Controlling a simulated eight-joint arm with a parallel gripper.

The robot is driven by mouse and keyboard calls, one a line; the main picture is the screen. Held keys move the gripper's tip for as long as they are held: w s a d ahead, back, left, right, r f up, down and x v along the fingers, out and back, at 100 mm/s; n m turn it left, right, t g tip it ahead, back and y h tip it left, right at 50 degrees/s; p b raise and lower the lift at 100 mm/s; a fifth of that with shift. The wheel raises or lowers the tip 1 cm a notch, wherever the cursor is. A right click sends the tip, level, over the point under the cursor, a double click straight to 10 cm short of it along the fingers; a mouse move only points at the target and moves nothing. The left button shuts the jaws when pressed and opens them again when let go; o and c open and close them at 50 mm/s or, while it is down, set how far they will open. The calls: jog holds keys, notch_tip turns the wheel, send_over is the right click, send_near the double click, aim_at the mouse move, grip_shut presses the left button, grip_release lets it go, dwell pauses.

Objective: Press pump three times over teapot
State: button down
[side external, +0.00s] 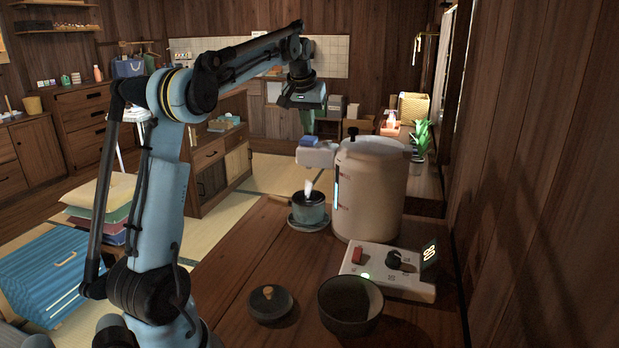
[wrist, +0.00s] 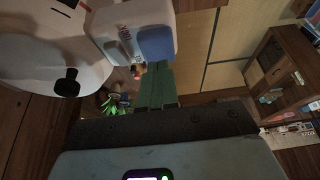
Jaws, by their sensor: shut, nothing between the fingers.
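The dispenser (side external: 372,190) is a large cream-coloured pot with a black knob on its lid. Its white pump head (side external: 317,156) sticks out to the left with a blue button (side external: 309,141) on top; the button also shows in the wrist view (wrist: 156,43). A dark teal teapot (side external: 309,212) sits below the head on a saucer (side external: 294,224). A pale streak, perhaps water or the spout, runs down toward the teapot. My gripper (side external: 307,131) is shut and empty, its green fingers pointing down just above the button. I cannot tell whether they touch it.
A white control box (side external: 388,281) with a red switch, black dial and lit display stands in front of the dispenser. The wooden wall (side external: 540,180) closes the right side.

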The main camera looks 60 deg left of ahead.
dwell(0.3)
notch_tip(320, 180, up, 6)
dwell(0.7)
jog(key=d+f+m+t+h, duration=0.1)
jog(key=d+f+m, duration=0.1)
jog(key=d, duration=0.7)
jog(key=d+f+m+t, duration=0.1)
jog(key=d+f+m, duration=0.1)
jog(key=d, duration=0.8)
jog(key=s+d+f+m+t+h, duration=0.2)
jog(key=s+d+f+m, duration=0.3)
jog(key=s+d+f, duration=0.7)
jog(key=d+f, duration=0.2)
jog(key=d, duration=0.1)
jog(key=shift+f, duration=0.4)
